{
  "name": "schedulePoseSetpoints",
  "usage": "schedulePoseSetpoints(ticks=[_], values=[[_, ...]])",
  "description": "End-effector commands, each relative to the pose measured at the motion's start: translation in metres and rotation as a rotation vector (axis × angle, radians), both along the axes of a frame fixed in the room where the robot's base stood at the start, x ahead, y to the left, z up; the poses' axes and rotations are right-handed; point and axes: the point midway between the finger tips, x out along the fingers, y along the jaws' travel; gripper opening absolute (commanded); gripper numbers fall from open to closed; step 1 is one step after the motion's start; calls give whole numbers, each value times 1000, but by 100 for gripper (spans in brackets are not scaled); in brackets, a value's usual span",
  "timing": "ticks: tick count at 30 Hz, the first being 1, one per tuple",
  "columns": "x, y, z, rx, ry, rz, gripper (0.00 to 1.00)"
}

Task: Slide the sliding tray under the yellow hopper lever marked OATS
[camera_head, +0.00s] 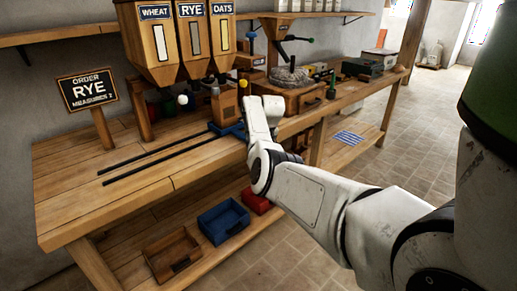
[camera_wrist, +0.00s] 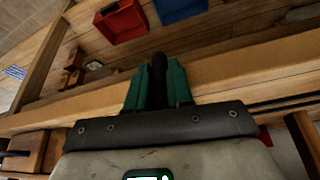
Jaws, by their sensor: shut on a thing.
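The sliding tray (camera_head: 228,131) is blue and sits at the right part of two dark rails on the bench, below the OATS side. A wooden box (camera_head: 224,108) stands at it. The yellow lever knob (camera_head: 243,84) shows below the OATS hopper (camera_head: 222,40), just above and right of the box. My gripper has its green fingers (camera_wrist: 157,80) closed around a dark upright handle (camera_wrist: 158,62) in the wrist view. In the head view my wrist hides the fingers and part of the tray's right side.
WHEAT (camera_head: 155,45) and RYE (camera_head: 191,42) hoppers hang left of OATS; a white knob (camera_head: 182,100) is below them. The rails (camera_head: 150,160) are clear to the left. A millstone (camera_head: 290,78) stands right. Red and blue bins (camera_head: 224,220) sit on the lower shelf.

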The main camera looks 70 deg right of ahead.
Motion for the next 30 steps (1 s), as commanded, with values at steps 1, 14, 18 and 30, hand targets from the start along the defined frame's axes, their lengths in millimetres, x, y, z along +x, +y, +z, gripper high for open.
schedulePoseSetpoints(ticks=[1, 14, 18, 30], values=[[1, -1, 2, -3, -2, 0, 0], [0, 0, 1, -1, 0, 0, 41], [0, 0, 2, -1, 0, 0, 41], [-14, 14, 52, -5, -2, -1, 41]])
